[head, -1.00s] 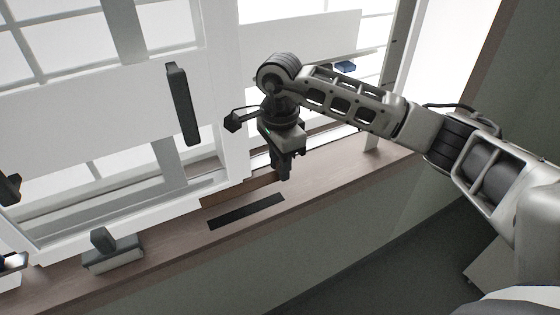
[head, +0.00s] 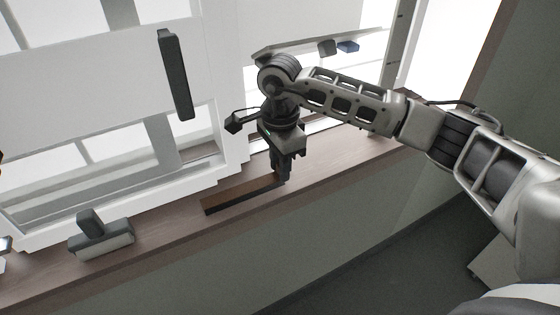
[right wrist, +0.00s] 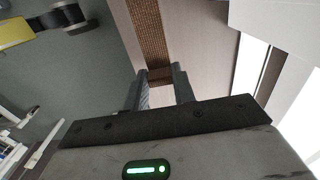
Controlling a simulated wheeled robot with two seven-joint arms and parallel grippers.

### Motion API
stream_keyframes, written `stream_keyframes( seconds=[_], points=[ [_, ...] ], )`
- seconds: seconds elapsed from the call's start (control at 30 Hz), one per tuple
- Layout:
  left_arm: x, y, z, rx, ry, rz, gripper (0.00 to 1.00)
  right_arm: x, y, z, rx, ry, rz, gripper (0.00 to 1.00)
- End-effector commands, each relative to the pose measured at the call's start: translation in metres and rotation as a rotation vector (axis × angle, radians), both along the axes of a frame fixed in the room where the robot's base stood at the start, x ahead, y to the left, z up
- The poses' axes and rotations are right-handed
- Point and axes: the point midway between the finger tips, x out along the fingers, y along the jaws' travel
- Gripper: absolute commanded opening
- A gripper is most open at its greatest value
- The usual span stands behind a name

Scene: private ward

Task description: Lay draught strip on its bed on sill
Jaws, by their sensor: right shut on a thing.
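The draught strip (head: 238,191) is a long brown bar, held lengthwise along the sill (head: 330,169). My right gripper (head: 281,177) points down and is shut on the strip's right end. In the right wrist view the strip (right wrist: 150,32) runs up from between my fingertips (right wrist: 160,73), its face brown and textured. The strip covers most of its dark bed, and only a thin dark edge shows along its front. I cannot tell whether the strip touches the bed or hangs just above it.
A grey block with a raised handle (head: 101,239) stands on the sill at left. The white window frame (head: 228,150) rises behind the sill, with a dark upright bar (head: 175,75) on it. A small blue item (head: 348,46) lies at the back right.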

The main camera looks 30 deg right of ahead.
Motion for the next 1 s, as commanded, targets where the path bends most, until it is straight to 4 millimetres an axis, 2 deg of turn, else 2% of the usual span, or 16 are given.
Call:
stream_keyframes(
  seconds=[0.57,1.0],
  points=[
    [-0.003,0.0,-0.002,-0.005,0.004,0.003,0.36,0.0,0.0,-0.003,0.0,0.0,0.0,0.0],
    [0.001,0.0,-0.008,-0.005,-0.007,0.004,0.36,0.0,0.0,-0.013,0.0,0.0,0.0,0.0]
  ],
)
